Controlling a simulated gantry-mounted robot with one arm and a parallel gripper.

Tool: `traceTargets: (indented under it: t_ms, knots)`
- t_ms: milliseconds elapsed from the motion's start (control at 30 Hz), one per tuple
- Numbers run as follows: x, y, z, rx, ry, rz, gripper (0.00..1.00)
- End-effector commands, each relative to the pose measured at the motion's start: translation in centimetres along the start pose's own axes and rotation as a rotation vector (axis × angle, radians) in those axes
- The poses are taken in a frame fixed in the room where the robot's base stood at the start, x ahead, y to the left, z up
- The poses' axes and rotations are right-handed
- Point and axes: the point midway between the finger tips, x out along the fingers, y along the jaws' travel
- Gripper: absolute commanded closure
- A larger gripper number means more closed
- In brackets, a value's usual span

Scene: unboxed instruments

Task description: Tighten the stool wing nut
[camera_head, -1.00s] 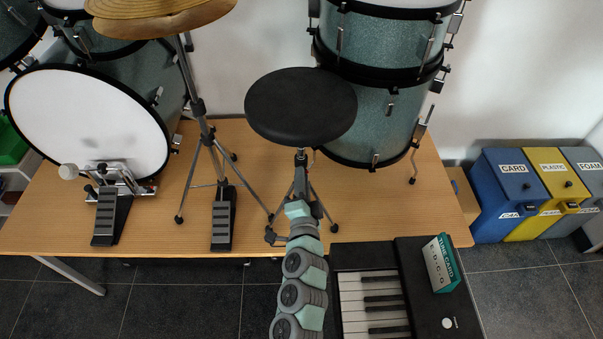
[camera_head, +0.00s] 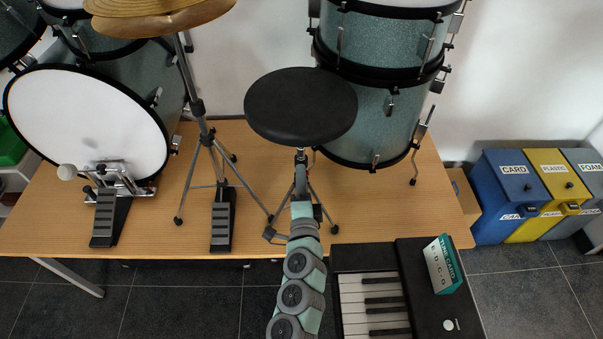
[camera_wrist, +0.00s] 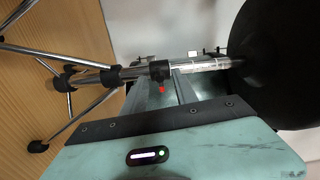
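The black round stool (camera_head: 300,105) stands on the wooden platform, on a metal post with splayed legs. In the wrist view its post (camera_wrist: 205,67) runs sideways from the legs on the left to the black seat (camera_wrist: 280,65) on the right. A dark collar (camera_wrist: 159,70) sits on the post. I cannot make out the wing nut's shape clearly at this collar. My gripper (camera_wrist: 160,84) has its two metal fingers apart, reaching to the post on either side of the collar. A red spot (camera_wrist: 162,90) shows between them. In the head view my gripper (camera_head: 302,207) is in front of the post, below the seat.
A cymbal stand (camera_head: 206,135) and pedals (camera_head: 222,218) stand left of the stool, with a bass drum (camera_head: 85,120) beyond. Large drums (camera_head: 370,120) stand behind right. A keyboard (camera_head: 375,300) lies at front right. Recycling bins (camera_head: 520,195) are at far right.

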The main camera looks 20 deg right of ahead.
Motion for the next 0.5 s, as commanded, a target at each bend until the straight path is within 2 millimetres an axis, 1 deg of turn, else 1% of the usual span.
traceTargets:
  t_ms: [67,500]
  knots:
    - [-0.4,0.1,0.1,0.001,0.000,0.001,0.65]
    - [-4.8,0.1,0.1,0.001,-0.001,0.001,0.65]
